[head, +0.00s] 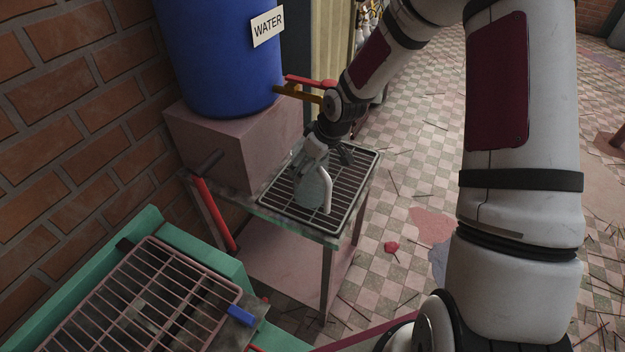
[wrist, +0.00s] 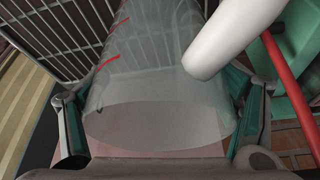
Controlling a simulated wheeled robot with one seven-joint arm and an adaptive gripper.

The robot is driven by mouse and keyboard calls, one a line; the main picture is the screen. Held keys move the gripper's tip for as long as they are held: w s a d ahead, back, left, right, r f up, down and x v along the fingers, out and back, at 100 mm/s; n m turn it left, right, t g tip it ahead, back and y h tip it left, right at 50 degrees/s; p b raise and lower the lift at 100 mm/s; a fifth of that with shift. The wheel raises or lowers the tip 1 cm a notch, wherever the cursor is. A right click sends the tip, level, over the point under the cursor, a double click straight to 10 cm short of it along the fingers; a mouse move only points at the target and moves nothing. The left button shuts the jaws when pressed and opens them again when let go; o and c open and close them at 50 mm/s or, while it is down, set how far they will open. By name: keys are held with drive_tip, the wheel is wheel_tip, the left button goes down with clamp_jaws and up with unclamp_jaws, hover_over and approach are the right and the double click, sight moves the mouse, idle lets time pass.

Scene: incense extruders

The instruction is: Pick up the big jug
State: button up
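The big jug (head: 311,187) is clear, with a white handle (head: 327,192), and stands upright on a wire rack at the small table in the head view. In the wrist view the jug (wrist: 155,75) fills the middle, its open rim nearest the camera, with the white handle (wrist: 228,42) at the upper right. My gripper (head: 331,151) is over the top of the jug. In the wrist view the fingers of my gripper (wrist: 160,112) lie on both sides of the jug, close to its wall. I cannot tell whether both pads touch it.
The wire rack (head: 352,177) lies on the small table. A blue water barrel (head: 215,60) on a stone block (head: 215,140) stands behind, its tap (head: 300,92) close to my gripper. A green-framed rack (head: 150,310) is at the lower left. Tiled floor (head: 410,160) is open to the right.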

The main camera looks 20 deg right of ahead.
drive_tip(key=c, duration=0.8)
